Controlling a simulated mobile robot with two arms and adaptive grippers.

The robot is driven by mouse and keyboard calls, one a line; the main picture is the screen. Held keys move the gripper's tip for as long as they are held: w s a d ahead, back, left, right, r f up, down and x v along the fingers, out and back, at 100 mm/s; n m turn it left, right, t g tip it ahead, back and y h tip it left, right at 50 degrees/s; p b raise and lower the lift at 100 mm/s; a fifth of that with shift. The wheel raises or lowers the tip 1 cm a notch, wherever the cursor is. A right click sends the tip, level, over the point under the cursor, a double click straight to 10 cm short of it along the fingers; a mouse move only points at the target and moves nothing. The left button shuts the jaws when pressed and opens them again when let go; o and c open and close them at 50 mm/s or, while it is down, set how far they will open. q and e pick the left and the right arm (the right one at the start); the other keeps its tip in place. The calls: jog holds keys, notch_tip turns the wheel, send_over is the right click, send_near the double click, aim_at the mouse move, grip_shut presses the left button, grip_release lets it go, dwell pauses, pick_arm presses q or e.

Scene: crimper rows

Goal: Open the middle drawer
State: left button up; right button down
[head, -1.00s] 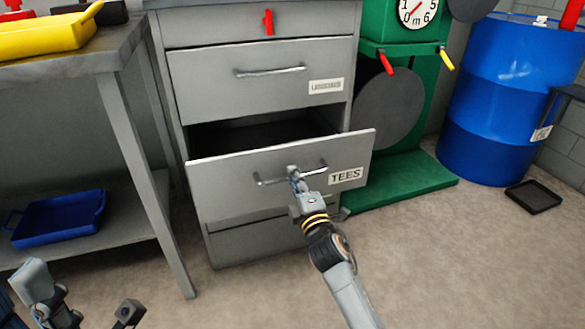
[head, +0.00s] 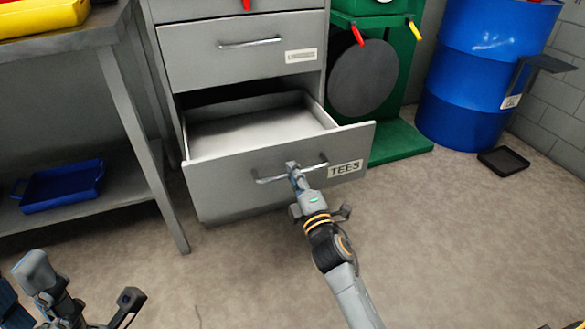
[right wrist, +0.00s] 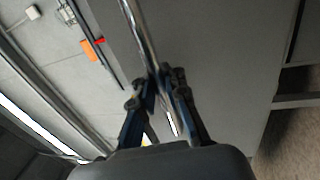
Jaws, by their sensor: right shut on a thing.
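The grey drawer labelled TEES (head: 225,183) is pulled well out of the grey cabinet, and its pale empty-looking inside shows in the head view. Its bar handle (head: 268,180) runs across the front. My right gripper (head: 293,167) is shut on this handle near its middle. In the right wrist view the fingers (right wrist: 160,85) close around the metal bar (right wrist: 138,30). The drawer above (head: 200,52), with its own bar handle and label, is closed. My left gripper (head: 85,290) is at the lower left, away from the cabinet, with its fingers apart and nothing between them.
A grey table (head: 112,30) stands left of the cabinet, with a yellow tray (head: 40,18) on top and a blue tray (head: 62,188) on its shelf. A green stand (head: 400,143), blue barrel (head: 480,80) and black tray (head: 503,161) are right. The floor in front is clear.

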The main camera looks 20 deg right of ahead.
jog(key=shift+f, duration=0.2)
jog(key=c, duration=1.4)
grip_release()
jog(key=shift+r, duration=0.1)
jog(key=s, duration=0.4)
jog(key=s+f, duration=0.1)
jog(key=s, duration=0.3)
jog(key=s+f, duration=0.1)
jog(key=s, duration=0.3)
jog(key=shift+d+f, duration=0.2)
jog(key=shift+w, duration=0.1)
